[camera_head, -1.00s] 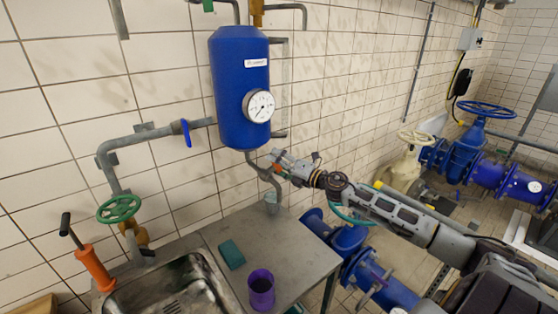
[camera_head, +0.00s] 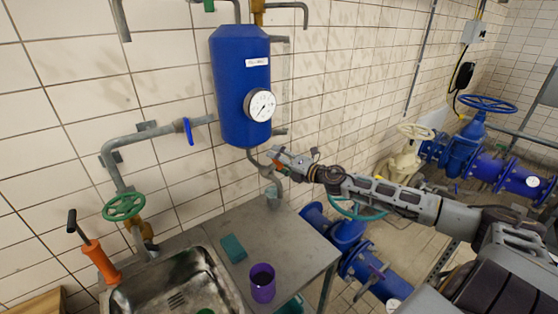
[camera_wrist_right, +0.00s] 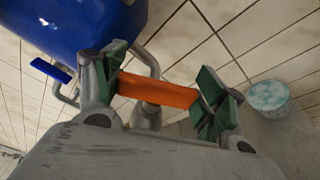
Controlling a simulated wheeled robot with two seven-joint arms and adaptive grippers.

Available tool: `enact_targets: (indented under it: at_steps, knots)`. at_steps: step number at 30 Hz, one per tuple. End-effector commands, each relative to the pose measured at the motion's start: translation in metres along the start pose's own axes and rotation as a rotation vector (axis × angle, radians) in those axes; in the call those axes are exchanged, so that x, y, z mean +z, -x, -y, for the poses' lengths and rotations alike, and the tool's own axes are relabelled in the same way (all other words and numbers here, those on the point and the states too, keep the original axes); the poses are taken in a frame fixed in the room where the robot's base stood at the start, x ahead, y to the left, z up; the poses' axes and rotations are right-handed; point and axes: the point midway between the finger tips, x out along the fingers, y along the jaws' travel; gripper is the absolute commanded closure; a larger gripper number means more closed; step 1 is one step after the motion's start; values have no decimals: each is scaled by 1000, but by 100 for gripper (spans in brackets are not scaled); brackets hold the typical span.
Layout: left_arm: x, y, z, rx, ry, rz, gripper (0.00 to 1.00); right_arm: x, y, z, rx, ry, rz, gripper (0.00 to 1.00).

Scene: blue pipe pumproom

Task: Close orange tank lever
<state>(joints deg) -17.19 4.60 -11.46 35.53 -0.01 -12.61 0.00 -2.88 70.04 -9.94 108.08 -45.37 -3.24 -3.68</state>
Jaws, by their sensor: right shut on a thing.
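The blue tank (camera_head: 238,95) with a round gauge (camera_head: 260,105) hangs on the tiled wall; its underside also shows in the right wrist view (camera_wrist_right: 75,25). The orange lever (camera_wrist_right: 158,91) is on the grey pipe below the tank. My right gripper (camera_wrist_right: 160,88) has its green-padded fingers at both ends of the lever and is shut on it. In the head view my right gripper (camera_head: 276,157) is just under the tank, and the lever is mostly hidden there. My left gripper is not in view.
A metal counter (camera_head: 295,250) below carries a purple cup (camera_head: 262,284), a teal sponge (camera_head: 233,248) and a small grey cup (camera_head: 272,195). A blue-handled valve (camera_head: 188,131) is on the left pipe. Blue pipework (camera_head: 350,235) lies under my right arm.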

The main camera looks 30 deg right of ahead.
Motion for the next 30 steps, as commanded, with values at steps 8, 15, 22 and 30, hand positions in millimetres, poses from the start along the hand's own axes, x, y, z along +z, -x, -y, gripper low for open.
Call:
enact_targets:
  at_steps: [8, 15, 22, 30]
  knots:
    - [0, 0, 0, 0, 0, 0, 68, 0, 0, 0, 1, 3, 1, 7]
    - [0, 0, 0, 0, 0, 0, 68, 0, 0, 0, 0, 2, 1, 7]
    - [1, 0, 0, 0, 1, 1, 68, 0, 0, 1, 0, 1, 0, 7]
    - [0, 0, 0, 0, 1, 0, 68, -1, 4, 2, -1, -1, -1, 7]
